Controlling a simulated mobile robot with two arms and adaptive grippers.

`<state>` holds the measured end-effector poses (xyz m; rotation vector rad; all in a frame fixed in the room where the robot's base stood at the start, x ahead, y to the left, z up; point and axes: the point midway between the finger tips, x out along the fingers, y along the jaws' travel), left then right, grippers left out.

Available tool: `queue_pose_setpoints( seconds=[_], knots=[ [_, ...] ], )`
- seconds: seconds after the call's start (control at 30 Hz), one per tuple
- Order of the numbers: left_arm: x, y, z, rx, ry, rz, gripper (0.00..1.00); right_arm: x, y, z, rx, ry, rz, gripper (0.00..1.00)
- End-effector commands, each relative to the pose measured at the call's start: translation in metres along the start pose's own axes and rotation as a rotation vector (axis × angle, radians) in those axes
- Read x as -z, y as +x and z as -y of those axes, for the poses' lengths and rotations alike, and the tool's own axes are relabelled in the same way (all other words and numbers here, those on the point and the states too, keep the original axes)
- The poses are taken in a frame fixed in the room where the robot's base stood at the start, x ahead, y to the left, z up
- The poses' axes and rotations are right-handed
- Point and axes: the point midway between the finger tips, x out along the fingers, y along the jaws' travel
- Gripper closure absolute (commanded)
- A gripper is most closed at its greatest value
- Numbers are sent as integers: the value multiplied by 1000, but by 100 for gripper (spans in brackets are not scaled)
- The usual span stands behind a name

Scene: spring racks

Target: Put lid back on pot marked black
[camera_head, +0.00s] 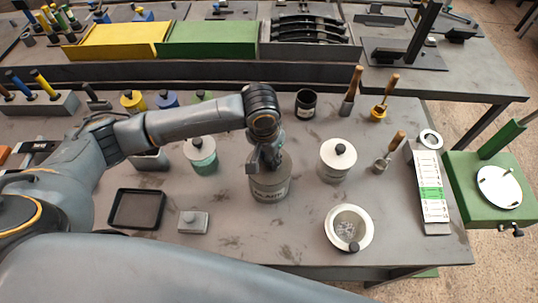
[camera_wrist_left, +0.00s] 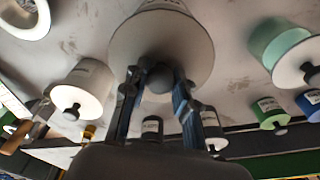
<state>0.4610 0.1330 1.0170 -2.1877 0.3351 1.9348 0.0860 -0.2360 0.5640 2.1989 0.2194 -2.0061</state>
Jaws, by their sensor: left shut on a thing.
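A grey pot (camera_head: 270,186) with a label on its side stands in the middle of the table. The label's writing is too small to read. My left gripper (camera_head: 264,165) is directly above this pot, pointing down, and largely hides its top. In the left wrist view its fingers (camera_wrist_left: 158,88) are shut on the dark round knob of a pale lid (camera_wrist_left: 160,45). The lid is at the pot's top; I cannot tell whether it is fully seated. A small black labelled jar (camera_head: 306,103) stands behind, also in the wrist view (camera_wrist_left: 152,128). My right gripper is not in view.
A white lidded pot (camera_head: 337,160) stands to the right, a teal lidded pot (camera_head: 200,154) to the left. A white round container (camera_head: 349,228) is at front right. A black tray (camera_head: 137,208) and small grey block (camera_head: 193,221) are at front left. Brushes stand at back right.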

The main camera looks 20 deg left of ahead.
Motion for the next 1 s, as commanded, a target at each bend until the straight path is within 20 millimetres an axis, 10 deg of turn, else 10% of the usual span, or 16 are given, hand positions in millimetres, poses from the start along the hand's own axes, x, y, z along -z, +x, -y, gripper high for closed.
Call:
queue_pose_setpoints(
  seconds=[0.47,0.5,0.6,0.83,1.0],
  knots=[
    [0,0,0,-1,0,-1,100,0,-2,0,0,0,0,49],
    [0,0,0,-1,0,-1,68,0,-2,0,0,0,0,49],
    [0,0,0,-1,0,-1,48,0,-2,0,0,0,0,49],
    [0,0,0,-1,0,-1,46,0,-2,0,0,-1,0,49],
    [0,0,0,0,0,0,23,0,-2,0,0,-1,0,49]
  ],
)
